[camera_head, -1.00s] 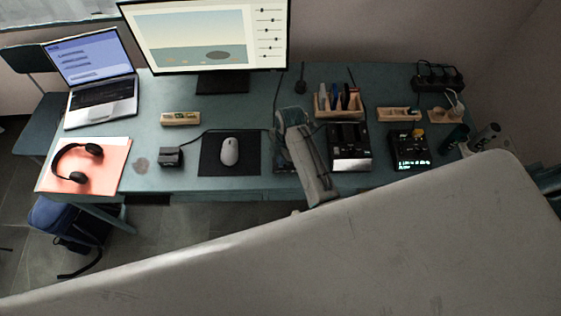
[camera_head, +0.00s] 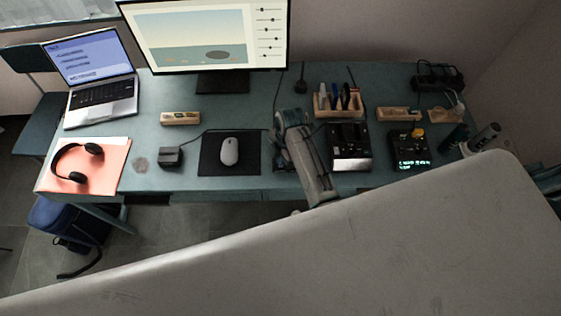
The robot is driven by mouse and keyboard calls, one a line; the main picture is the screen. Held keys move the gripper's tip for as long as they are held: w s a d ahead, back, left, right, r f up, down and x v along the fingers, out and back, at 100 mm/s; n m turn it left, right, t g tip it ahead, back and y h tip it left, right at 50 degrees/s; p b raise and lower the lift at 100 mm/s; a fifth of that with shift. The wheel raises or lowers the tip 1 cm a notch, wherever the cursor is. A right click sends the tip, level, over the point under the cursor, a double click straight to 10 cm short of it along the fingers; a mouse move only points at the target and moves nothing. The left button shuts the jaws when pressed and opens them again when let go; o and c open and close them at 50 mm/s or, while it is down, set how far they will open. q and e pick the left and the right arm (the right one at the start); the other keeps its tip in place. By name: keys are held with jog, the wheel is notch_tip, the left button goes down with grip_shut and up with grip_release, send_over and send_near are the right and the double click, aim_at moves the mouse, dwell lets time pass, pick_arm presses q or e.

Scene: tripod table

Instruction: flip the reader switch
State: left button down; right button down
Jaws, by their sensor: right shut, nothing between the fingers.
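My right gripper (camera_head: 287,115) is shut and empty, above the table just right of the mouse pad. Its arm comes up from below and hides part of a dark device (camera_head: 282,163) beneath it. To its right stand a black device with a silver front (camera_head: 350,161) and a black device with a lit text display (camera_head: 411,160). I cannot tell for certain which device is the reader, and no switch can be made out at this size. Whether the gripper touches anything is unclear. My left gripper is not in view.
The table (camera_head: 225,110) also holds a monitor (camera_head: 205,35), a laptop (camera_head: 100,88), headphones (camera_head: 55,163), a mouse (camera_head: 229,150), a small black box (camera_head: 170,156), a wooden pen holder (camera_head: 338,110) and a power strip (camera_head: 440,78). Bottles (camera_head: 484,138) stand at the right edge.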

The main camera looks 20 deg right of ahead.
jog(key=shift+f, duration=0.5)
jog(key=shift+r+p, duration=0.75)
jog(key=shift+r, duration=2.75)
